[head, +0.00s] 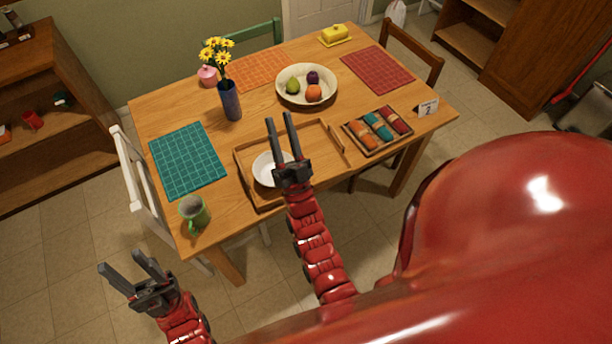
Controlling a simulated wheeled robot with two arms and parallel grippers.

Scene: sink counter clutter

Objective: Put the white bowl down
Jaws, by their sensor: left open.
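The white bowl (266,170) sits upright in the wooden tray (243,177) on the table, towards the tray's left side. My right gripper (279,120) is over the tray, and its palm covers the bowl's right edge. Its two fingers point away past the bowl, with a gap between them and nothing seen in the gap. I cannot tell whether the gripper touches the bowl. My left gripper (121,261) is open and empty, off the table's near left corner.
A green mug (194,214) stands at the near left, by a teal placemat (187,160). A flower vase (230,102), a fruit bowl (291,99) and a box of rolled cloths (376,131) stand around the tray. Chairs surround the table (163,113).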

